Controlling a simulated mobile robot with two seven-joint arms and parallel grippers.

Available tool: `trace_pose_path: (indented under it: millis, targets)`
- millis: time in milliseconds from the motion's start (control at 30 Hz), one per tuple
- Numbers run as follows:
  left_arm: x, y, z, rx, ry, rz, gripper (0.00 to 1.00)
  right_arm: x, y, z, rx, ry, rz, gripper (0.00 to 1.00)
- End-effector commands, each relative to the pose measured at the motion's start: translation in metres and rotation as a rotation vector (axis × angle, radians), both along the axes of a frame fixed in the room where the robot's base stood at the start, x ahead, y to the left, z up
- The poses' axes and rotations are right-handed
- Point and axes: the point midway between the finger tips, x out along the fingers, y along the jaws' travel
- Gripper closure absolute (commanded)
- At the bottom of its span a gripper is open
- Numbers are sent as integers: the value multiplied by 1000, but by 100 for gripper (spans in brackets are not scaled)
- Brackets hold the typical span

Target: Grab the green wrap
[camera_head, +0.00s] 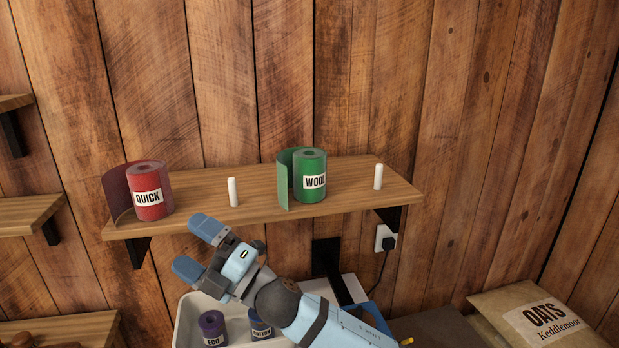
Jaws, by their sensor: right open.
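The green wrap (311,176) is a rolled bandage with a white label reading "WOOL". It stands upright on the wooden shelf (265,206), right of the shelf's middle, with a loose flap hanging at its left side. My right gripper (198,250) is open and empty. In the picture it is below the shelf's front edge, to the left of and lower than the green wrap, with its fingers pointing left. My left gripper is not in view.
A red wrap (149,191) labelled "QUICK" stands at the shelf's left end. Two white pegs, one left (233,192) and one right (378,177), flank the green wrap. Below, a white tray (183,322) holds purple (212,325) and dark blue (259,325) rolls. An oats sack (540,315) lies lower right.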

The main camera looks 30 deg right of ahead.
Motion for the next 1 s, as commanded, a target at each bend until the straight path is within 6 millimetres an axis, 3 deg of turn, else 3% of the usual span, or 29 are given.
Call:
trace_pose_path:
  millis: [33,100,200,367,533,667,767,867,1000]
  targets:
    - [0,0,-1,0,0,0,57,1,9,19,-64,-106,29,2]
    - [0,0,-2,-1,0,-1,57,-1,22,38,-159,-248,70,2]
    - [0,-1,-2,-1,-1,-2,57,-3,40,56,-311,-452,149,2]
    - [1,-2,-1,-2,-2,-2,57,-3,56,62,-594,-755,313,2]
    - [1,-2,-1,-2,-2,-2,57,11,44,58,-924,-1015,494,2]
    - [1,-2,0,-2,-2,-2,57,31,14,60,-1194,-1155,642,2]
    - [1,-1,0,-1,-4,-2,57,50,-22,67,-1409,-1217,761,2]
    - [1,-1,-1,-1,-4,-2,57,67,-67,84,-1622,-1233,885,2]
    - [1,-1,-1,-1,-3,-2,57,84,-137,120,-1891,-1171,1056,2]
